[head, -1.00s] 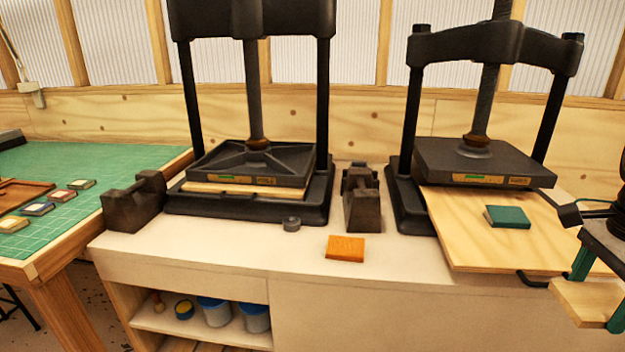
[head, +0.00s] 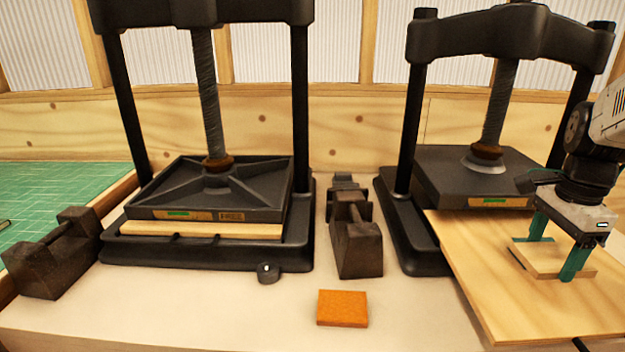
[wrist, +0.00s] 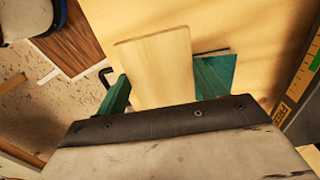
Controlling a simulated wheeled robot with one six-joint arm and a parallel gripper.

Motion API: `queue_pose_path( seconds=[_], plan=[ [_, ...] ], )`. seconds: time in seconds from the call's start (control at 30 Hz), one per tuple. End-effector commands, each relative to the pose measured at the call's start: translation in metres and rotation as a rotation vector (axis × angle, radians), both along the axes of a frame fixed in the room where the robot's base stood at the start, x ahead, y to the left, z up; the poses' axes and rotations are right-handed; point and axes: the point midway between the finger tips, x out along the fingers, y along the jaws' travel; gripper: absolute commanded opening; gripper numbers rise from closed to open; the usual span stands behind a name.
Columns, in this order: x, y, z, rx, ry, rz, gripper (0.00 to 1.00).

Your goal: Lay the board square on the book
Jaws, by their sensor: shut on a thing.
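The board, a small pale wooden panel (head: 546,262), is held between the two green fingers of my gripper (head: 556,256). It is roughly level above the large plywood sheet at the right press. In the wrist view the board (wrist: 157,68) extends forward from the jaws, with one green finger at its left. I cannot tell the height gap between board and book.
The plywood sheet (head: 500,292) juts out from under the right press's black platen (head: 470,180). A left press (head: 215,190), dark weights (head: 357,248) and an orange block (head: 342,308) share the bench. The bench front is mostly clear.

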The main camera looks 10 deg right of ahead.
Motion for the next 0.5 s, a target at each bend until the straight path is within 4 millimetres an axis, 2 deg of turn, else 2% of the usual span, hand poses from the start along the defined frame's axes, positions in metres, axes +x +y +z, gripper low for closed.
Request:
queue_pose_path(
  seconds=[0.1, 0.3, 0.5],
  plan=[
    [0.022, -0.025, -0.004, 0.003, 0.002, -0.002, 0.47],
    [0.054, -0.062, -0.009, 0.003, 0.002, -0.003, 0.47],
    [0.069, -0.08, -0.01, 0.001, 0.001, -0.003, 0.47]
  ],
)
